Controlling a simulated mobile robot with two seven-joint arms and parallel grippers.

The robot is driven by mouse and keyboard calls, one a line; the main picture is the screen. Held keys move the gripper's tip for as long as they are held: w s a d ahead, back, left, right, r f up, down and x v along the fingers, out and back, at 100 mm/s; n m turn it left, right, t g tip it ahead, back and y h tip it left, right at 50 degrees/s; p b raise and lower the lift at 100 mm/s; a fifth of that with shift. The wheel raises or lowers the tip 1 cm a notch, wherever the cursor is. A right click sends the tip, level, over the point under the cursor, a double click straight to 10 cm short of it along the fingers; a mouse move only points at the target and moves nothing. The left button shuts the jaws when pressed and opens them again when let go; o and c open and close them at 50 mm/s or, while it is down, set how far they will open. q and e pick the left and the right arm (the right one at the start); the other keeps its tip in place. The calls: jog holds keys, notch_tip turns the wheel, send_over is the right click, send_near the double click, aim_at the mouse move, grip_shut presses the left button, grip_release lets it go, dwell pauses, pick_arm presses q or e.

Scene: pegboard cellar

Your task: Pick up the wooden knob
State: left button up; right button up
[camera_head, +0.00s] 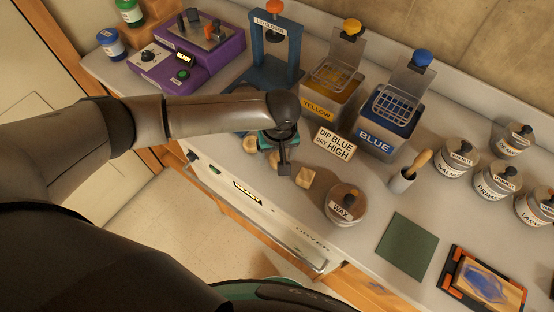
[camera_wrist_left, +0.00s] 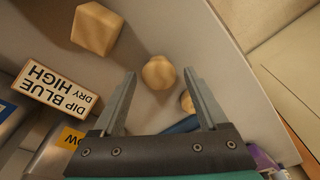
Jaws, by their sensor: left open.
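Several pale wooden pieces lie on the grey bench top. In the left wrist view a rounded piece (camera_wrist_left: 158,75), which looks like a knob, lies between the fingertip lines. A second rounded piece (camera_wrist_left: 186,102) is partly hidden by the right-hand finger; I cannot tell which is the named knob. A wooden block (camera_wrist_left: 96,29) lies to the upper left; it also shows in the head view (camera_head: 305,178). My left gripper (camera_head: 284,168) points down over the pieces, open and empty, and hides part of them. It also shows in the wrist view (camera_wrist_left: 160,73).
A sign reading "DIP BLUE DRY HIGH" (camera_head: 334,143) stands close behind the gripper. The wax tin (camera_head: 345,205) is to the right. Yellow (camera_head: 330,103) and blue (camera_head: 378,142) dip tanks and a lid closer press (camera_head: 254,62) stand behind. The bench's front edge is near.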

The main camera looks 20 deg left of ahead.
aim_at(277, 158)
pick_arm(q)
jog(key=shift+w+f, duration=0.1)
jog(key=shift+f, duration=0.65)
jog(key=shift+c, duration=0.3)
grip_shut()
jog(key=shift+r, duration=0.1)
notch_tip(277, 158, up, 20)
jog(key=p, duration=0.3)
jog(key=s+a+f+m+b, duration=0.4)
jog(key=s+f+m+b, duration=0.1)
jog(key=b, duration=0.9)
jog(key=shift+s+f+m+h, duration=0.2)
jog(key=shift+f+m+h, duration=0.1)
jog(key=shift+h, duration=0.1)
